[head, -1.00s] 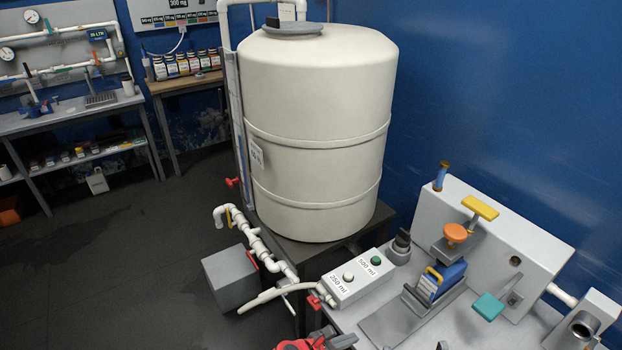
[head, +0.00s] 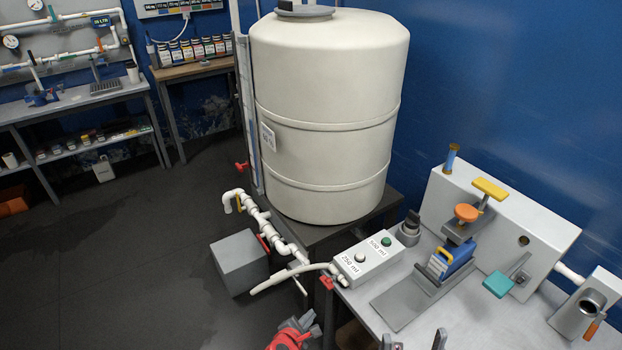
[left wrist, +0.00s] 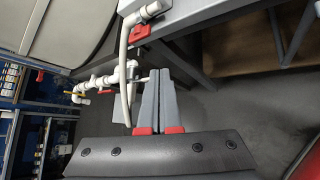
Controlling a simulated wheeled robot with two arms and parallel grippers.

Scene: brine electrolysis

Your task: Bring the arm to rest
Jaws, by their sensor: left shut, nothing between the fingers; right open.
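My left gripper (head: 308,321), red and grey, is at the bottom of the head view, left of the workbench's near edge. In the left wrist view its two grey fingers (left wrist: 153,95) lie side by side, shut and empty, over the dark floor. My right gripper (head: 412,342) shows only its two dark fingertips at the bottom edge of the head view. They stand apart, with nothing seen between them, in front of the workbench (head: 400,325). The rest of the right gripper is out of frame.
The dosing box (head: 368,262) with two buttons sits at the bench's left corner. A white hose (head: 285,275) and pipes hang near my left gripper. A large white tank (head: 325,120) stands behind. A clamp device (head: 430,275) is on the bench. Open floor (head: 130,250) lies left.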

